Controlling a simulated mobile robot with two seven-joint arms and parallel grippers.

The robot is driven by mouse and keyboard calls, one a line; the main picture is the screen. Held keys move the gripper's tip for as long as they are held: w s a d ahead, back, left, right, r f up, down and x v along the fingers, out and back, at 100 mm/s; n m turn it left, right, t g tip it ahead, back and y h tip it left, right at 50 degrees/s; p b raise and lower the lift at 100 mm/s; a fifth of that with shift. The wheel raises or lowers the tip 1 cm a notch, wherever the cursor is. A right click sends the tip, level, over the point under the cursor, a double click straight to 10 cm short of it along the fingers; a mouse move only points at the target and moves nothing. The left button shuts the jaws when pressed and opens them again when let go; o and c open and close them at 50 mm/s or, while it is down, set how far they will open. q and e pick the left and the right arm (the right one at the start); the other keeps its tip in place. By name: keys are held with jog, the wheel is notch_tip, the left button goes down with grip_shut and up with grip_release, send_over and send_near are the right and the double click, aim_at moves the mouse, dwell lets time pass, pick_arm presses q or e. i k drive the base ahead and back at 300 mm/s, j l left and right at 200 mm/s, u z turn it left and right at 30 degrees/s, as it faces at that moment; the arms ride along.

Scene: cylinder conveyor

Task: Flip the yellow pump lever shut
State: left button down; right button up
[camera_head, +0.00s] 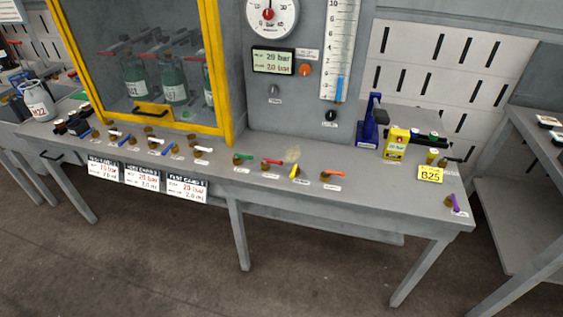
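A small yellow lever (294,171) sits near the front edge of the grey bench, right of centre in the head view. I cannot tell from this view whether the yellow lever is open or shut. Neither of my grippers is in view.
A green lever (243,157) and a purple lever (455,203) share the bench (385,190). A yellow-framed cabinet (215,70) holds green bottles. A gauge (270,16) and a display (272,61) are on the panel behind. A blue device (370,125) stands right.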

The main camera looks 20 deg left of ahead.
aim_at(291, 176)
jog(key=i+j, duration=0.65)
jog(key=j, duration=0.3)
